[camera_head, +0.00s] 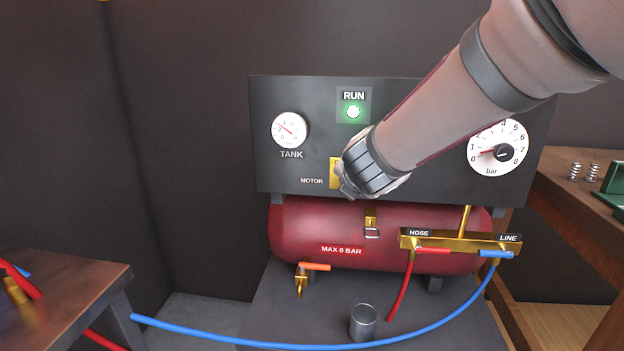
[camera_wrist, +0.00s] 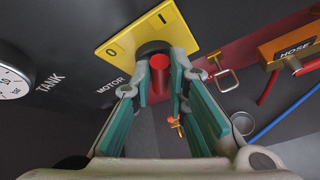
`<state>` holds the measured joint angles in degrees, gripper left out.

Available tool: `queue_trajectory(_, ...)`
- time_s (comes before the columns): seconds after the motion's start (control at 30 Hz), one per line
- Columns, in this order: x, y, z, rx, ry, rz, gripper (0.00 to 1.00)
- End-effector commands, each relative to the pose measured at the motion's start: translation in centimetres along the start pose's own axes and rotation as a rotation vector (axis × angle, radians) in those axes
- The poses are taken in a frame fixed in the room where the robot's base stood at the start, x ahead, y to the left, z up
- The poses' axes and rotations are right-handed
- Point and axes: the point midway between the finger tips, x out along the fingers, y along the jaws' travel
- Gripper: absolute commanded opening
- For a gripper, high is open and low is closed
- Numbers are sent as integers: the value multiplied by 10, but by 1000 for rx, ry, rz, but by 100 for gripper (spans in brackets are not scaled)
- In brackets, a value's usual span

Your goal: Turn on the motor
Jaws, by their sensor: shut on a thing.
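The motor switch has a yellow plate (camera_head: 334,172) marked 0 and I, beside the MOTOR label on the dark panel. In the wrist view the plate (camera_wrist: 118,47) carries a black round base and a red handle (camera_wrist: 159,73). My gripper (camera_wrist: 160,86) is shut on the red handle, with a teal-padded finger on each side. In the head view my wrist hides the handle and fingers. I cannot tell which mark the handle points to. The RUN lamp (camera_head: 353,111) above the switch glows green.
A TANK gauge (camera_head: 290,130) and a bar gauge (camera_head: 498,147) flank the switch. Below are the red tank (camera_head: 300,225), a brass manifold (camera_head: 455,241) with red and blue hoses, and a metal cup (camera_head: 363,322). Wooden benches stand at both sides.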

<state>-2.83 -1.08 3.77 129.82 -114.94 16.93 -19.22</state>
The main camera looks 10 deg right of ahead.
Motion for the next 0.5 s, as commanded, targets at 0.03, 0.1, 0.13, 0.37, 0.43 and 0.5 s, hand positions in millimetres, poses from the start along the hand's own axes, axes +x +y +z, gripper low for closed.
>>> queue_trajectory(0.03, 0, 0, -2, 0, 4, -1, 22)
queue_trajectory(0.1, 0, 0, -1, 0, 3, -1, 34)
queue_trajectory(0.13, 0, 0, -1, 0, 3, -1, 34)
queue_trajectory(0.37, 0, 0, 0, 0, 1, 0, 34)
queue_trajectory(0.43, -1, 0, 0, 0, 0, 0, 34)
queue_trajectory(0.5, -4, 0, 0, 0, 0, 0, 34)
